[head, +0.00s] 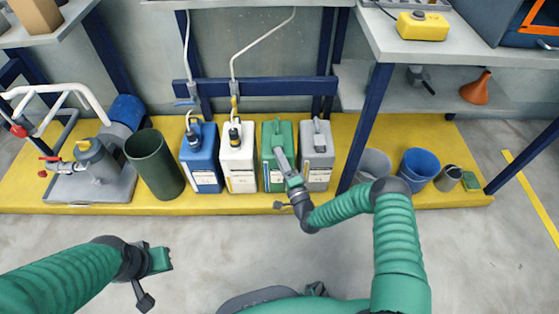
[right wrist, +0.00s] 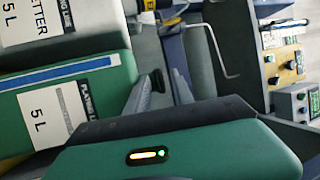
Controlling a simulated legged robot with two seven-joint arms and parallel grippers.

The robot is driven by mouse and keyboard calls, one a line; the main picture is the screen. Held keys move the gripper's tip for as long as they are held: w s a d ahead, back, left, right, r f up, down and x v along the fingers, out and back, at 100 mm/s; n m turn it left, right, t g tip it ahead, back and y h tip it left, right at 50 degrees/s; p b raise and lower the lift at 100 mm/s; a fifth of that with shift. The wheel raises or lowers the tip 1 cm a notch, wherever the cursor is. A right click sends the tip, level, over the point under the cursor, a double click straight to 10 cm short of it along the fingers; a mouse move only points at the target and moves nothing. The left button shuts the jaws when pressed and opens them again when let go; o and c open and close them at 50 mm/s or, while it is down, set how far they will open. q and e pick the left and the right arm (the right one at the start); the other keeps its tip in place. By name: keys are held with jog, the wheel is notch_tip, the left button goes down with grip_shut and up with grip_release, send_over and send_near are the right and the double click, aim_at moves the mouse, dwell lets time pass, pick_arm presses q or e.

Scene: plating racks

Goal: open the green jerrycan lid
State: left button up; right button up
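The green jerrycan (head: 268,134) stands upright on the yellow platform between a white and a grey can. It also shows at the left of the right wrist view (right wrist: 95,82), with a "5 L" label. My right gripper (head: 281,158) reaches in front of its upper part and hides its lid in the head view. In the right wrist view a small dark piece (right wrist: 157,80), perhaps the lid, sits by the can's edge between two grey fingers (right wrist: 162,92) that look apart. Contact is unclear. My left gripper (head: 158,261) is over the floor at lower left, away from the cans.
A blue can (head: 201,150), white can (head: 238,158) and grey can (head: 318,160) stand in the row. A dark green bin (head: 154,165) and pump (head: 95,160) are left. A blue table leg (head: 366,125) and blue bucket (head: 420,165) are right. The front floor is free.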

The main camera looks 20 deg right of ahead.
jog(key=shift+w+r, duration=0.1)
jog(key=shift+w, duration=0.05)
grip_shut()
dwell(1.4)
